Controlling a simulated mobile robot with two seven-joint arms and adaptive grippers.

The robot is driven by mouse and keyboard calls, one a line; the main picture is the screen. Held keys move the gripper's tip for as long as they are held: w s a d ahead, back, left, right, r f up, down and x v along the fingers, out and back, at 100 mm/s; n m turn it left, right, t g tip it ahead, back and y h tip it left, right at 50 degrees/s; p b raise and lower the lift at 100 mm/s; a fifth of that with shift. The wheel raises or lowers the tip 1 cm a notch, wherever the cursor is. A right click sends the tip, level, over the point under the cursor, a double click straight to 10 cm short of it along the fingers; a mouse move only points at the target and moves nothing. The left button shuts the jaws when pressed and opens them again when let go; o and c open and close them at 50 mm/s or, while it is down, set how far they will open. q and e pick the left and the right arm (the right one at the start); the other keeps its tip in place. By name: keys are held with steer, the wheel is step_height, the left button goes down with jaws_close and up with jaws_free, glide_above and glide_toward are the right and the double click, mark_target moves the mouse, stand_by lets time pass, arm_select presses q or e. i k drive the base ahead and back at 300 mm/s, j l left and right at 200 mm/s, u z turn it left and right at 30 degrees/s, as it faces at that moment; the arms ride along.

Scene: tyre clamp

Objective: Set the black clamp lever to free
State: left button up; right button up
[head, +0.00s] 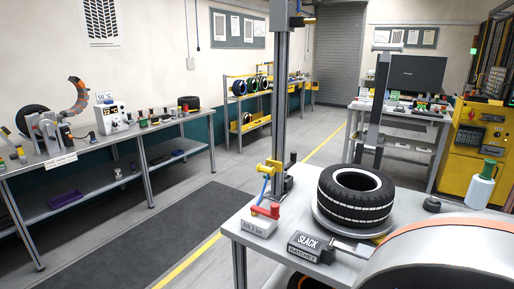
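No part that I can surely call the black clamp lever can be picked out. On the near table (245,238), a dark box (312,248) carries a sign reading SLACK and RATCHET, with a pale metal bar beside it. A black tyre (356,207) with a white stripe lies flat on a round grey plate. A small black knob-like part (432,204) stands right of the tyre; I cannot tell whether it is the lever. Neither of my grippers is in view.
A red-handled part (266,211) sits on a labelled block at the table's left edge. A grey post (281,90) rises behind it. A large grey curved body (440,262) fills the lower right. A green-topped bottle (481,185) stands behind. Open floor lies left.

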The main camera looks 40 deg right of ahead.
mark_target(293, 154)
steer(key=i, duration=0.7)
steer(key=i+j+z, duration=0.1)
steer(key=i, duration=0.6)
steer(key=i+z, duration=0.7)
steer(key=i+j+z, duration=0.3)
steer(key=i+l, duration=0.1)
